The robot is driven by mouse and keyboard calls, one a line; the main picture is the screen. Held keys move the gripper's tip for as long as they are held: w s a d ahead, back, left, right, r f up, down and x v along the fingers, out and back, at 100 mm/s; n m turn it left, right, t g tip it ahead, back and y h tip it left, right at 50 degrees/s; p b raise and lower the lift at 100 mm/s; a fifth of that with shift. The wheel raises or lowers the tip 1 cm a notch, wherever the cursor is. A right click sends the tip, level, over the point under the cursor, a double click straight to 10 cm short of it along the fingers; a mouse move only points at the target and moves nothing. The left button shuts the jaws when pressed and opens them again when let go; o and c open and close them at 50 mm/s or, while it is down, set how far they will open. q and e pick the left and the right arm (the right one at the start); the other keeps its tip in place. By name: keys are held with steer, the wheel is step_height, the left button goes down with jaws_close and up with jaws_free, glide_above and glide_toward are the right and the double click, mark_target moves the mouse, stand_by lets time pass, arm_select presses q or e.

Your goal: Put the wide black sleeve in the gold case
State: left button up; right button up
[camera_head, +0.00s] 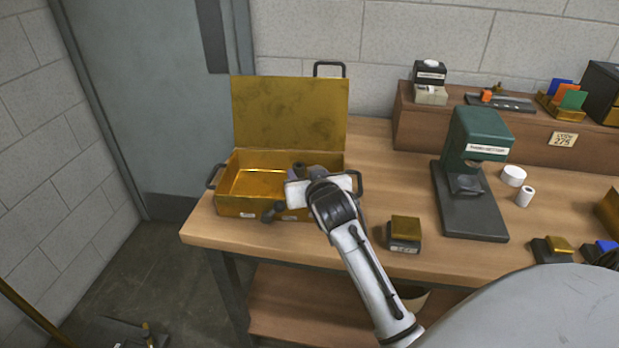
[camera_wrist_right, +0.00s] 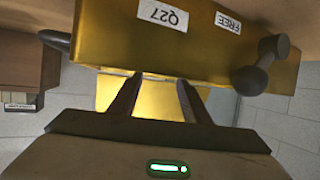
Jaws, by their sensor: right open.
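The gold case (camera_head: 240,203) stands open at the table's left end, its lid (camera_head: 290,112) raised at the back. My right gripper (camera_head: 308,171) is at the case's right front part, pointing inward over the front wall. In the right wrist view its two fingers (camera_wrist_right: 158,84) are apart with nothing between them, and the gold case front (camera_wrist_right: 185,45) lies close by. A small black round shape (camera_head: 299,167) shows beside the fingers; I cannot tell whether it is the wide black sleeve or part of the gripper. My left gripper is not in view.
A dark knobbed fitting (camera_wrist_right: 263,64) is at the case front. A gold-topped block (camera_head: 405,230), a green press (camera_head: 478,140) and white rolls (camera_head: 513,175) stand to the right. A wooden shelf (camera_head: 420,125) runs along the back. Bare tabletop (camera_head: 390,180) lies between case and press.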

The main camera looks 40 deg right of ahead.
steer(key=v, duration=0.4)
steer(key=shift+s+a+r, duration=0.15)
steer(key=shift+s+a, duration=0.05)
steer(key=shift+s, duration=0.15)
stand_by(1.0)
